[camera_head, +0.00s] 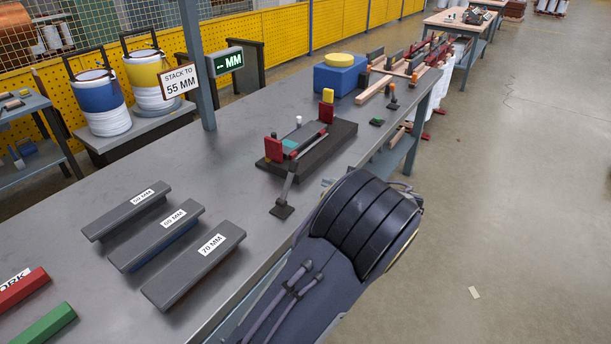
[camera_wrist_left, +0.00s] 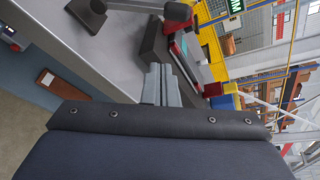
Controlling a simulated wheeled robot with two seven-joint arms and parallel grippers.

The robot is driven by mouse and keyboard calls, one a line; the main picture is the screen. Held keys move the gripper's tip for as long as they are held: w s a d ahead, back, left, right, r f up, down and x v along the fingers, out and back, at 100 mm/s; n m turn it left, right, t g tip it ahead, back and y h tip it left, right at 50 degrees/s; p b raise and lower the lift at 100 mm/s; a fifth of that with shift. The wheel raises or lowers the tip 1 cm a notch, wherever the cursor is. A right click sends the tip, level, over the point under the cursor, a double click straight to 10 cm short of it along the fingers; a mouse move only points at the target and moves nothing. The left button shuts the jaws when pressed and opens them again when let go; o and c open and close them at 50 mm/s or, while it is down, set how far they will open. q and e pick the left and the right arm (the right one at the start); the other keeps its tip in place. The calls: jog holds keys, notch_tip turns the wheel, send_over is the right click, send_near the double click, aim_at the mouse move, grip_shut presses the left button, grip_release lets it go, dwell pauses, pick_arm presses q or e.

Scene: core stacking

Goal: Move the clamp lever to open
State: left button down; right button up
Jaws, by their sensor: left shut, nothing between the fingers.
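The clamp fixture (camera_head: 334,141) stands on the grey bench, a dark base with red and yellow end blocks. Its clamp lever (camera_head: 288,184) is a grey bar slanting down toward the bench's front edge, ending in a dark square pad. The lever's pad also shows at the top left of the left wrist view (camera_wrist_left: 87,10). My left gripper (camera_wrist_left: 160,84) has its two grey fingers together, empty, near the fixture's dark base. It is apart from the lever's pad; contact with the fixture cannot be told. In the head view my left forearm mostly hides it. My right gripper is out of view.
Grey bars labelled in MM (camera_head: 195,262) lie on the near bench, with red (camera_head: 22,289) and green (camera_head: 43,325) blocks beside them. A blue block with a yellow disc (camera_head: 338,78) stands behind the fixture. A sign (camera_head: 180,81) reads "STACK TO 55 MM".

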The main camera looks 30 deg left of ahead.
aim_at(289, 181)
pick_arm(q)
jog(key=shift+m+t+y, duration=0.3)
jog(key=shift+t, duration=0.1)
jog(key=x, duration=0.4)
jog(key=w+x, duration=0.1)
jog(key=x, duration=0.4)
jog(key=shift+w+d+r, duration=0.15)
jog(key=shift+w, duration=0.1)
jog(key=s+r, duration=0.2)
jog(key=s, duration=0.1)
jog(key=shift+s+r+p, duration=0.15)
jog(key=shift+r+p, duration=0.05)
jog(key=shift+p, duration=0.15)
